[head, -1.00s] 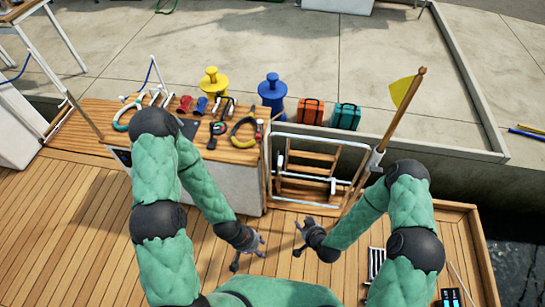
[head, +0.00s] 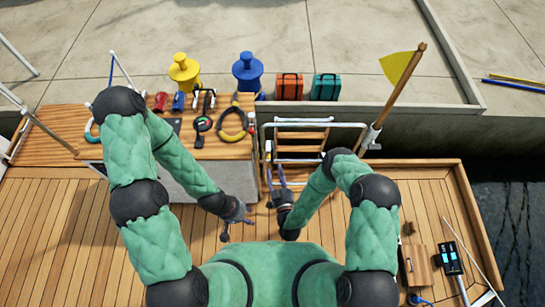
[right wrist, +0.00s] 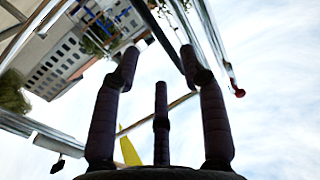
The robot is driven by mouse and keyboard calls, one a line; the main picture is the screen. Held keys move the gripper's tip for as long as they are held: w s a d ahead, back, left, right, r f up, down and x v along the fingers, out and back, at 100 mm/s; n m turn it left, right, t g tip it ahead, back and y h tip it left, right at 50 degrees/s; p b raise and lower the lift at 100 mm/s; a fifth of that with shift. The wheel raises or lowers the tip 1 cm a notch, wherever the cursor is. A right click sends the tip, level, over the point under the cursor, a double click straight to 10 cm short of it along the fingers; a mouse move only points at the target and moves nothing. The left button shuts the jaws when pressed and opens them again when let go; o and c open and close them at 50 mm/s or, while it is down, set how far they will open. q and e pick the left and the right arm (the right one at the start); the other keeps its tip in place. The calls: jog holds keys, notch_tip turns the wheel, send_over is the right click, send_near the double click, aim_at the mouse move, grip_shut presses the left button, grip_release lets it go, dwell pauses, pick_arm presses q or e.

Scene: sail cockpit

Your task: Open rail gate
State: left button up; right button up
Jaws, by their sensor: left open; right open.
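The rail gate (head: 315,124) is a pale metal tube frame at the deck's edge, right of the counter in the head view. It looks closed across the gap, though its latch is too small to make out. Wooden steps (head: 300,148) show through it. My right gripper (head: 279,188) is open and raised just in front of the gate's lower left part; I cannot tell whether it touches. In the right wrist view my right gripper's fingers (right wrist: 160,72) are spread and empty, with pale tubes beyond. My left gripper (head: 238,224) is open and empty, lower and further left, over the deck.
The counter (head: 205,145) left of the gate holds several tools and a yellow ring (head: 233,124). A yellow flag (head: 400,66) on a slanted wooden pole stands right of the gate. A wooden box (head: 418,265) lies at right. The left deck is clear.

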jog(key=w, duration=0.2)
jog(key=w+a, duration=0.1)
jog(key=w, duration=0.2)
jog(key=w+b, duration=0.1)
jog(key=w, duration=0.1)
jog(key=shift+w+a, duration=0.2)
jog(key=shift+a, duration=0.05)
grip_shut()
